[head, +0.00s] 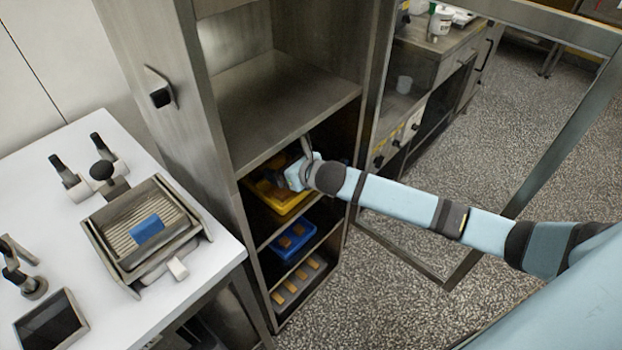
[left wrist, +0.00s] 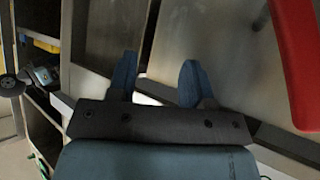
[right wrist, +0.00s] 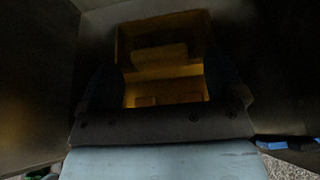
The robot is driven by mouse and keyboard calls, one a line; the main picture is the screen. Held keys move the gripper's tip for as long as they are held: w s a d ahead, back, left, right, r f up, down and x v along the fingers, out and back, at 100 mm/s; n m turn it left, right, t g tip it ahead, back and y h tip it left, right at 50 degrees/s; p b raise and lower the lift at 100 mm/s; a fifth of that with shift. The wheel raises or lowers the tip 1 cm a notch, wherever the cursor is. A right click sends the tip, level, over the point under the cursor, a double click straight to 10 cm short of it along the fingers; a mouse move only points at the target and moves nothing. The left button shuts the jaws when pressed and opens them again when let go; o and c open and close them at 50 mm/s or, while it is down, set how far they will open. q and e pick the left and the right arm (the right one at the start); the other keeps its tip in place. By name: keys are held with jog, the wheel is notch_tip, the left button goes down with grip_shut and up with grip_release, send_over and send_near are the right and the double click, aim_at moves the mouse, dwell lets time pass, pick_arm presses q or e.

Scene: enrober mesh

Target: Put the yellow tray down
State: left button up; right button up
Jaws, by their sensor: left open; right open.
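The yellow tray (head: 272,199) sits in the cabinet's dark lower opening, on the level above the blue tray. Brown pieces show in it. In the right wrist view the tray (right wrist: 165,72) is dim and straight ahead. My right gripper (right wrist: 163,88) is open, its dark fingers apart on either side of the tray's near part; contact cannot be told. In the head view my right wrist reaches into the cabinet and covers part of the tray. My left gripper (left wrist: 158,76) is open and empty in the left wrist view, in front of metal surfaces.
Below are a blue tray (head: 292,242) and a lowest level with several tan bars (head: 299,280). The cabinet shelf (head: 285,100) above is bare. A white table (head: 220,247) stands left. An open door frame (head: 540,190) is right. A red part (left wrist: 296,60) is near my left gripper.

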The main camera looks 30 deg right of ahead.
jog(key=v, duration=0.4)
jog(key=s+d, duration=0.4)
jog(key=s, duration=0.7)
jog(key=s+a+f+n, duration=0.3)
jog(key=s+f+n, duration=0.1)
jog(key=n, duration=0.7)
jog(key=s+a+f+n+g, duration=0.1)
jog(key=s+a+f+n, duration=0.2)
jog(key=n, duration=0.9)
jog(key=s+a+f+n+g+h, duration=0.1)
jog(key=s+a+f+n, duration=0.2)
jog(key=s+f+n, duration=0.2)
jog(key=s+n, duration=0.3)
jog(key=n, duration=0.3)
jog(key=shift+s+a+f, duration=0.2)
jog(key=shift+s+f, duration=0.05)
jog(key=shift+s, duration=0.1)
